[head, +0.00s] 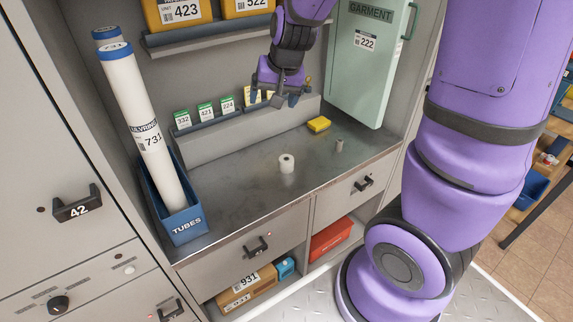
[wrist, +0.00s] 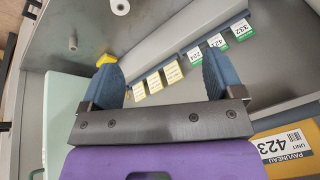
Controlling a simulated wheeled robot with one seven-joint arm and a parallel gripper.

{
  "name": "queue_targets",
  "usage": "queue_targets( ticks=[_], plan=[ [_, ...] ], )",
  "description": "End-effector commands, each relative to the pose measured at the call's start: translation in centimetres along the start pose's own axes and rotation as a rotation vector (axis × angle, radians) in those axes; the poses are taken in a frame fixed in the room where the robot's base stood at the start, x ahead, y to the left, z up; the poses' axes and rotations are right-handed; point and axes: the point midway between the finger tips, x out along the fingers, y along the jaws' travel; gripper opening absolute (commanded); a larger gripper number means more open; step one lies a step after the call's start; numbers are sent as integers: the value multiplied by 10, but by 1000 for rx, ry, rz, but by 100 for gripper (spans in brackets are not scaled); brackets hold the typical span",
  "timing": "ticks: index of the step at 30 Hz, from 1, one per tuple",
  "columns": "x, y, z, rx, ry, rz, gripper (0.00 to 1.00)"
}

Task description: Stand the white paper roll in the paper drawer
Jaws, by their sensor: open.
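The white paper roll (head: 286,163) stands upright on the metal counter, near its middle; it also shows at the top edge of the wrist view (wrist: 120,6). Two shut drawers sit under the counter, a left drawer (head: 235,262) and a right drawer (head: 345,193), each with a dark handle. No readable label tells which is the paper drawer. My gripper (head: 280,98) is open and empty above the card ledge at the back, up and behind the roll. Its two blue fingers show spread apart in the wrist view (wrist: 160,76).
A blue tubes bin (head: 186,226) with tall rolls stands at the counter's left. A green garment case (head: 362,75) stands at the back right. The counter around the roll is clear.

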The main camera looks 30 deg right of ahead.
Motion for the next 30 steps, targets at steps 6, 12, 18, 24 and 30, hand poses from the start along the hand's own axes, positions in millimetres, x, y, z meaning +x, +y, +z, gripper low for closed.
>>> queue_targets(
  ticks=[6, 12, 18, 24, 30],
  plan=[
    [70, 14, -16, 97, 6, 75, 87],
    [132, 35, -23, 170, 32, 161, 87],
    [187, 62, -25, 220, 72, 254, 87],
    [217, 81, -23, 244, 103, 313, 87],
    [232, 89, -24, 250, 112, 328, 87]
  ],
)
